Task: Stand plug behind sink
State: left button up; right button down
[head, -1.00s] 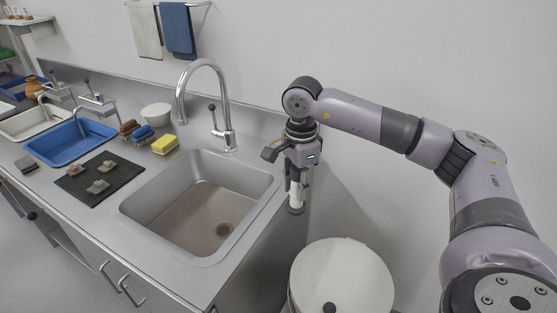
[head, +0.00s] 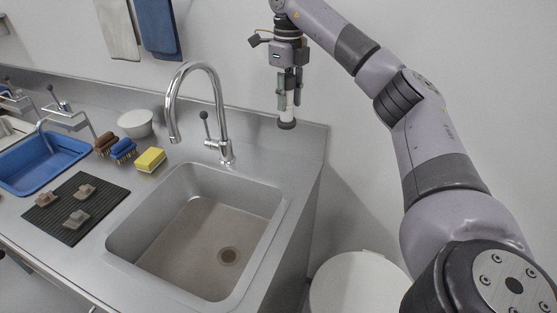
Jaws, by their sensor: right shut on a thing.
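My right gripper (head: 289,88) points down and is shut on the plug (head: 287,122), a dark round stopper with a white upper part between the fingers. In the head view the plug appears in front of the low backsplash, behind and right of the sink. I cannot tell whether it touches the counter. The steel sink (head: 185,235) is empty, with a round drain in its floor. The strip behind it holds the tall faucet (head: 222,110) and its lever. My left gripper is not in view.
A yellow sponge (head: 150,159), a blue brush (head: 122,149), a brown brush (head: 106,143) and a white bowl (head: 136,124) stand left of the faucet. A dark ribbed mat (head: 100,223) bears sherds. A blue basin (head: 42,165) is at left. A white-lidded bin (head: 358,285) stands right of the counter.

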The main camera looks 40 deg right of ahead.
aim_at(290, 121)
jog(key=f, duration=0.5)
jog(key=s+f, duration=0.1)
jog(key=f, duration=0.1)
jog(key=shift+f, duration=0.15)
jog(key=f, duration=1)
jog(key=shift+w, duration=0.2)
jog(key=shift+f, duration=0.3)
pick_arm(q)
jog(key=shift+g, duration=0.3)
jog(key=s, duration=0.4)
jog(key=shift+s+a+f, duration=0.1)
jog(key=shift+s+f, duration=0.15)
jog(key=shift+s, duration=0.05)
pick_arm(e)
jog(key=shift+f, duration=0.1)
